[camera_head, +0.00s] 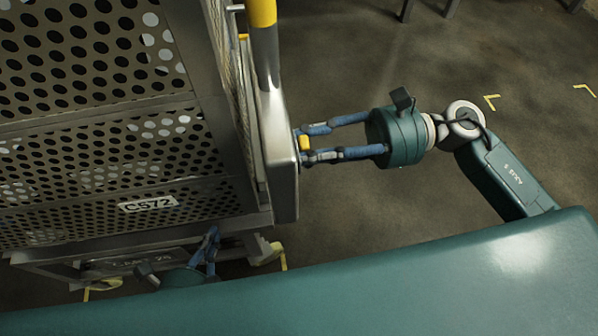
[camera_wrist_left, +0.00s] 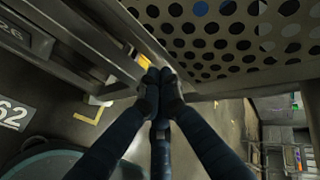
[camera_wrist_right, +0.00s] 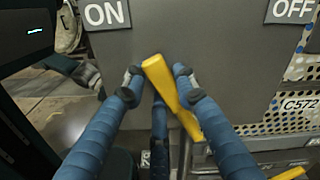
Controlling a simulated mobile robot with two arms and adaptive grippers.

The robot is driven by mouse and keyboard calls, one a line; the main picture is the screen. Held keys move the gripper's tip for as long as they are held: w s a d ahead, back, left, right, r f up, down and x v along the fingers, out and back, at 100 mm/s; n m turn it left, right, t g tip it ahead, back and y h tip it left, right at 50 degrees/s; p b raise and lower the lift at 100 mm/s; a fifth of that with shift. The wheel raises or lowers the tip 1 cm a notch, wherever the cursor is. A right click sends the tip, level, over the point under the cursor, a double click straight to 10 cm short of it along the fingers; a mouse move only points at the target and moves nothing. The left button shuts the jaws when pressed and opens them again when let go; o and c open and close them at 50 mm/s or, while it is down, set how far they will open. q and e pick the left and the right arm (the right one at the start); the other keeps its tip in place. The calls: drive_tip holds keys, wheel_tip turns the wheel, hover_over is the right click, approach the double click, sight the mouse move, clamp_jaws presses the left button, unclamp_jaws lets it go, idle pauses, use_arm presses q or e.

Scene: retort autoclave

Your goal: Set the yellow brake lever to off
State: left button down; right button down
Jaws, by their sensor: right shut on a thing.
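The yellow brake lever (camera_wrist_right: 172,92) stands in front of a grey plate (camera_wrist_right: 200,50). The ON label (camera_wrist_right: 107,14) is at the plate's upper left and the OFF label (camera_wrist_right: 293,10) at its upper right. The lever's top end leans left, toward the ON side. My right gripper (camera_wrist_right: 158,84) is shut on the lever, with a finger on each side; it also shows at the cart's side in the head view (camera_head: 304,144). My left gripper (camera_wrist_left: 157,78) has its fingertips together, with nothing seen between them. In the head view it (camera_head: 212,236) is low beside the cart, partly hidden.
The cart (camera_head: 100,150) with perforated panels and a C572 tag (camera_head: 147,204) fills the left of the head view. A post with a yellow band (camera_head: 262,14) rises at its corner. The floor (camera_head: 350,60) right of the cart is mostly clear, with yellow corner marks.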

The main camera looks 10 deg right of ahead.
use_arm(q)
drive_tip(key=s+d+r+m+t+h, duration=0.1)
drive_tip(key=s+d+r+m+h, duration=0.45)
drive_tip(key=r, duration=0.25)
drive_tip(key=s+d+r+m+t+h, duration=0.2)
drive_tip(key=s+d+r+m+h, duration=0.25)
drive_tip(key=d+r+h, duration=0.3)
drive_tip(key=w+d+r, duration=0.5)
drive_tip(key=w+d, duration=0.1)
drive_tip(key=w, duration=0.3)
drive_tip(key=shift+w+r, duration=0.3)
drive_tip(key=shift+w, duration=0.05)
